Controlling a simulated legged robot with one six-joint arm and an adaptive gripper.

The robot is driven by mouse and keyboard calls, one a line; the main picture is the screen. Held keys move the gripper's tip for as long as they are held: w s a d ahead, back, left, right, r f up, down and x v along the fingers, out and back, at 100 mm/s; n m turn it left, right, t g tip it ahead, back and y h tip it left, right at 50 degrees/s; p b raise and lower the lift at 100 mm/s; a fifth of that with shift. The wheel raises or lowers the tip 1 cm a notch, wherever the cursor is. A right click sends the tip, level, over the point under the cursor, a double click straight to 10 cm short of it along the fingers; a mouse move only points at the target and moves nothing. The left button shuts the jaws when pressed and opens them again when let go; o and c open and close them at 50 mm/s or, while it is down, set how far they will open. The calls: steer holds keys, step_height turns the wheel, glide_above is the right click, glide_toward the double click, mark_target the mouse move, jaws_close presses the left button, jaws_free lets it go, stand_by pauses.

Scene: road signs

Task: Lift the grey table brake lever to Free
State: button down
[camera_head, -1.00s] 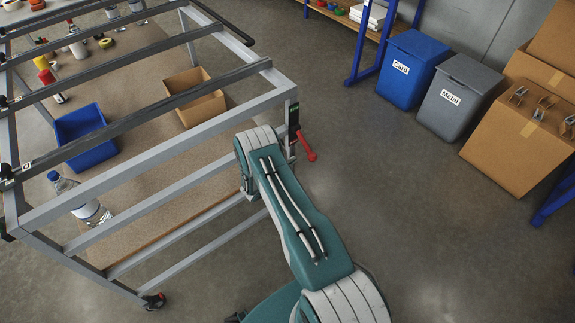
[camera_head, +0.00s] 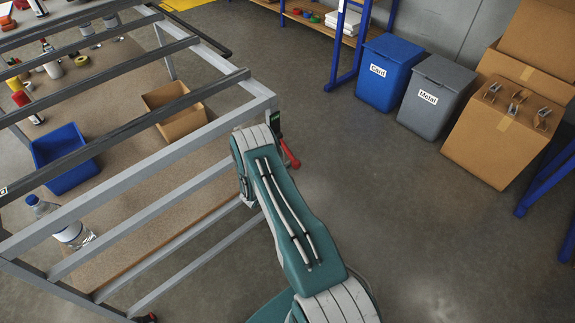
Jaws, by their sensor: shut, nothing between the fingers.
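The grey metal table frame (camera_head: 180,150) fills the left of the head view, with rails across its top. At its right corner post, a lever with a red handle (camera_head: 291,153) slopes down and to the right from a dark plate (camera_head: 276,122) with a little green on it. The plate's markings are too small to read. My arm's elbow stands just left of and below the lever and partly covers the post. My gripper is hidden behind my arm.
Under the rails are a blue bin (camera_head: 66,158), an open cardboard box (camera_head: 174,112) and a bottle (camera_head: 60,222). A blue Card bin (camera_head: 388,75), grey Metal bin (camera_head: 436,95) and carton (camera_head: 500,135) stand at the right. The floor between is clear.

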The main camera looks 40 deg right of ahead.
mark_target(292, 165)
stand_by(0.3)
steer(key=shift+s+r+n, duration=0.25)
steer(key=shift+s+n, duration=0.05)
steer(key=shift+n, duration=0.1)
steer(key=shift+s+r, duration=0.15)
steer(key=shift+r, duration=0.05)
steer(key=shift+s+d+r+n+g, duration=0.1)
steer(key=shift+s+r+n+g, duration=0.2)
steer(key=shift+s+r+n, duration=0.5)
steer(key=r+n, duration=0.2)
steer(key=s+r+n+g, duration=0.1)
steer(key=r+n, duration=0.1)
steer(key=r, duration=0.1)
steer(key=r+n+g, duration=0.1)
steer(key=r+n, duration=0.1)
steer(key=n, duration=0.1)
steer(key=shift+s+r, duration=0.2)
steer(key=shift+r, duration=0.1)
steer(key=shift+w+r+n, duration=0.2)
steer(key=shift+r+n, duration=0.7)
steer(key=shift+w+r, duration=0.2)
steer(key=shift+r, duration=0.4)
